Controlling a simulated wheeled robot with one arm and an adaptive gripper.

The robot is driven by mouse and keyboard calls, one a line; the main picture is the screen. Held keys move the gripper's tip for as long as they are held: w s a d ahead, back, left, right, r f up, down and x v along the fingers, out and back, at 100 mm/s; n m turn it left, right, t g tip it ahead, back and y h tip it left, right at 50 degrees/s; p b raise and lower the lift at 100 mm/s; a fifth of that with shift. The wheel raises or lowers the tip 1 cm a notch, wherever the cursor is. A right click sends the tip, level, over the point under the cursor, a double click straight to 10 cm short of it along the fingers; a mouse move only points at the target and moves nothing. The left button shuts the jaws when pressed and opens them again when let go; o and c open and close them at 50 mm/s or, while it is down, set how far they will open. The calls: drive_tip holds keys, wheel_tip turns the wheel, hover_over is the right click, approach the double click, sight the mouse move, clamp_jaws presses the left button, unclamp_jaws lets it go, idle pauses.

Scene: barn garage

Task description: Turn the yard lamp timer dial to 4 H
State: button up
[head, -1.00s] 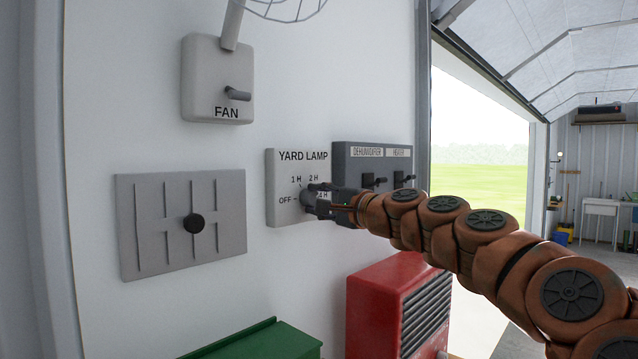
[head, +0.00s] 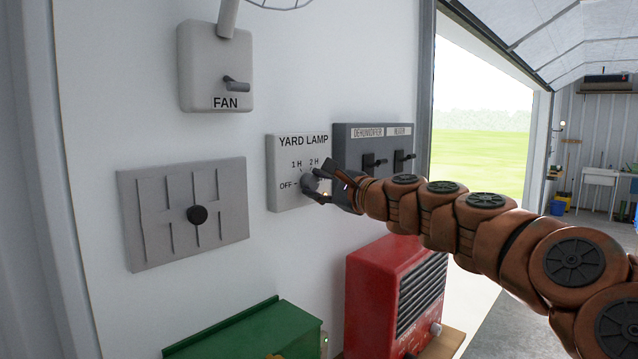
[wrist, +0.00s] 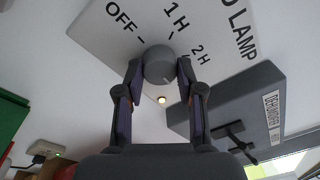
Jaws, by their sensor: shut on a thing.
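The yard lamp timer panel (head: 285,200) is a white plate on the wall with a round grey dial (head: 308,184). OFF, 1 H and 2 H are readable; 4 H is hidden behind my gripper. My gripper (head: 318,184) is at the dial. In the wrist view, its two fingers are shut on opposite sides of the dial (wrist: 159,65). A faint light mark shows on the dial's lower right, but I cannot tell its exact setting. A small lit lamp (wrist: 162,100) shows just below the dial in the wrist view.
A dark grey switch box (head: 374,150) with two levers sits close to the right. The fan switch (head: 216,66) is above left, and a slotted lever plate (head: 150,235) is left. A red heater-like unit (head: 375,295) and a green box (head: 235,330) stand below.

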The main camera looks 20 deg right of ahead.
drive_tip(key=o, duration=1.2)
drive_tip(key=shift+c, duration=0.2)
drive_tip(key=shift+s, duration=0.1)
drive_tip(key=v, duration=1.1)
drive_tip(key=shift+s+d, duration=0.15)
drive_tip(key=shift+s, duration=0.25)
